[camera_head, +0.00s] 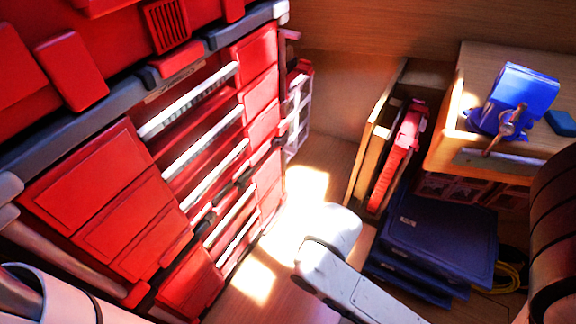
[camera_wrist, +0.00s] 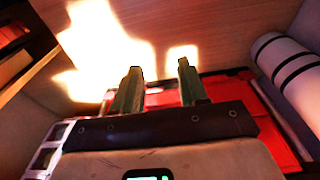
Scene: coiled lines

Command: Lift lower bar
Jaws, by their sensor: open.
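A large red cabinet (camera_head: 110,205) fills the left of the head view. Several pale, slanting bars cross its open middle section. An upper bar (camera_head: 190,100) is bright and clear, and a lower bar (camera_head: 237,242) sits near the cabinet's bottom. I cannot tell which one is the task's lower bar. My gripper (camera_wrist: 158,88) shows in the wrist view with its two fingers apart and nothing between them. A red surface (camera_wrist: 228,88) lies behind and below the fingers. I cannot make out my gripper in the head view, and no bar is clear in the wrist view.
A wooden bench (camera_head: 450,125) with a blue vice (camera_head: 515,95) stands at the right. Dark blue cases (camera_head: 440,235) and a yellow coiled line (camera_head: 512,278) lie below it. A red tool (camera_head: 400,150) leans beside them.

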